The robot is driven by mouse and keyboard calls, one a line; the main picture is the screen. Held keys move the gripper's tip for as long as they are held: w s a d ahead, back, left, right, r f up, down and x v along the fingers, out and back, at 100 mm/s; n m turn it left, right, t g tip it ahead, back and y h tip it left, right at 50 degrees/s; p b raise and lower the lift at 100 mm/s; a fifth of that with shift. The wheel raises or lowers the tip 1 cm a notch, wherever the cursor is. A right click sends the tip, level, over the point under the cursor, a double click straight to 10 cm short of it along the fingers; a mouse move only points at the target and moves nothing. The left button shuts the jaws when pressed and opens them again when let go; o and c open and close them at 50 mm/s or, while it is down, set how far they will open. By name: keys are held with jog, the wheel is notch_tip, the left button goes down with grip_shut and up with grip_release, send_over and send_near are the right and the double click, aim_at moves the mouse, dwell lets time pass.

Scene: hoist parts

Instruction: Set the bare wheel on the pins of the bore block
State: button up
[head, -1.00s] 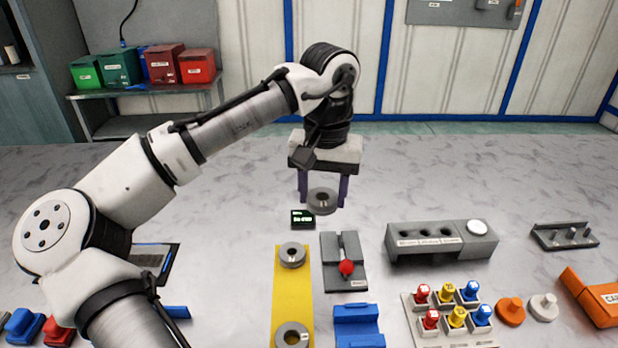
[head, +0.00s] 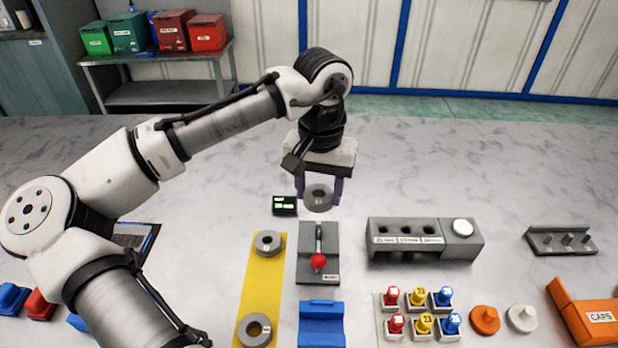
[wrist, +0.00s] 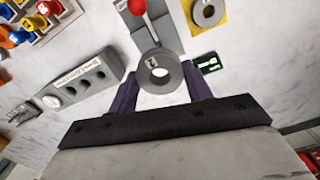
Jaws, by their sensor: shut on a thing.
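My gripper (head: 318,186) is shut on a grey ring-shaped wheel (head: 318,204) and holds it above the table, behind the grey lever block. The wheel also shows in the wrist view (wrist: 146,82), between the two purple fingers, with a small label on its face. The grey bore block (head: 378,252) stands to the right of my gripper. It has a row of dark round holes, small labels on its front and a white round piece at its right end. I cannot make out pins on it. The wheel is apart from the block.
Two more grey wheels, (head: 268,243) and (head: 255,331), lie on a yellow strip (head: 262,290). The lever block (head: 330,270) has a red ball. A small display (head: 285,205) stands left of my gripper. A pin rack (head: 560,241) and colored plugs (head: 419,297) are at right.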

jog(key=shift+d+f, duration=0.1)
jog(key=shift+d, duration=0.05)
jog(key=b, duration=0.5)
send_over(319, 231)
notch_tip(319, 231, down, 5)
jog(key=shift+f, duration=0.1)
jog(key=shift+f+b, duration=0.35)
jog(key=shift+f, duration=0.55)
jog(key=shift+p, duration=0.55)
dwell(0.4)
jog(key=shift+f, duration=0.3)
dwell(0.6)
jog(key=shift+f+b, duration=0.3)
jog(key=shift+f, duration=0.8)
dwell(0.9)
